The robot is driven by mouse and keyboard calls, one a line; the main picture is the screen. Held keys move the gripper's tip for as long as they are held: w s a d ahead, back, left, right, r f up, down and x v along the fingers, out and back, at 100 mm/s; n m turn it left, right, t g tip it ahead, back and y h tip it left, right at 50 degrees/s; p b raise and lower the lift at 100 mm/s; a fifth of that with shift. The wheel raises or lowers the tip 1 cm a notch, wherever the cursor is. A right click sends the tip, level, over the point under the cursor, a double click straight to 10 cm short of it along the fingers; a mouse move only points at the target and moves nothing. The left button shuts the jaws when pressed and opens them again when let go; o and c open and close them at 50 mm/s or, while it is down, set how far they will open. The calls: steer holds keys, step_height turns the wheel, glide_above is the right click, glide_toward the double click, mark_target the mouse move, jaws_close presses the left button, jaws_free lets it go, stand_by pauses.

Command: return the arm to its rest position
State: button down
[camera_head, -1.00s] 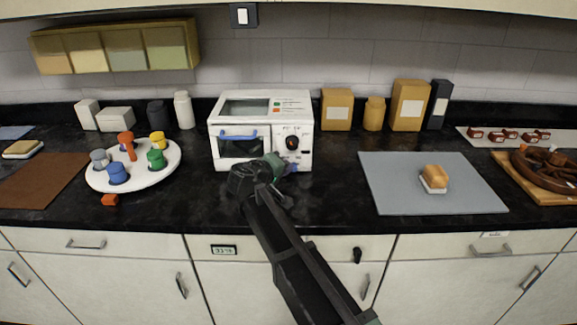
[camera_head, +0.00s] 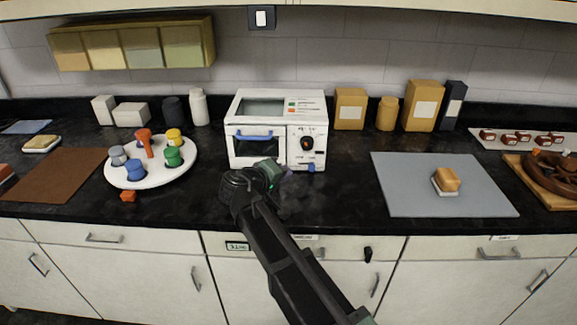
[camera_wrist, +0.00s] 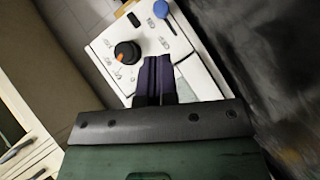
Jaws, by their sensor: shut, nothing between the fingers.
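My gripper (camera_head: 284,178) is in front of the white toaster oven (camera_head: 276,101), above the dark counter. Its fingers (camera_wrist: 155,78) show in the wrist view, shut together with nothing between them. The oven's control panel (camera_wrist: 178,72) lies beyond the fingers there, with a black and orange knob (camera_wrist: 127,52) and a blue knob (camera_wrist: 161,9). In the head view the oven door with its blue handle (camera_head: 254,136) looks closed. My arm reaches up from the bottom of the picture. I cannot tell whether the fingers touch the oven.
A white round tray (camera_head: 184,179) with coloured knobbed pieces stands left of the oven. A grey mat (camera_head: 400,190) with a bread-like block (camera_head: 447,179) lies to the right. Canisters (camera_head: 350,108) line the back wall. The counter between the oven and the grey mat is clear.

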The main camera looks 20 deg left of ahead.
steer(key=shift+s+a+r, duration=0.15)
steer(key=shift+s, duration=0.25)
steer(key=d+g, duration=0.1)
steer(key=d, duration=0.2)
steer(key=w+d+m+p, duration=0.1)
steer(key=d, duration=0.2)
steer(key=d+f+m+g+h, duration=0.1)
steer(key=d, duration=0.2)
steer(key=shift+w+d+g+p, duration=0.3)
steer(key=shift+d+p, duration=0.05)
steer(key=shift+d, duration=0.05)
steer(key=d+m+g, duration=0.1)
steer(key=d, duration=0.4)
steer(key=s+d+f+m+g+p, duration=0.1)
steer(key=d+g, duration=0.1)
steer(key=d, duration=0.3)
steer(key=d+f+m+g+p, duration=0.1)
steer(key=d, duration=0.4)
steer(key=shift+s+d+g, duration=0.2)
steer(key=shift+d+g, duration=0.15)
steer(key=shift+g, duration=0.05)
steer(key=s+d+m+g+y+p, duration=0.4)
steer(key=s+d, duration=0.9)
steer(key=d, duration=0.5)
steer(key=shift+f+m+g+y, duration=0.35)
steer(key=shift+m+g+y, duration=0.25)
steer(key=shift+g+y, duration=0.35)
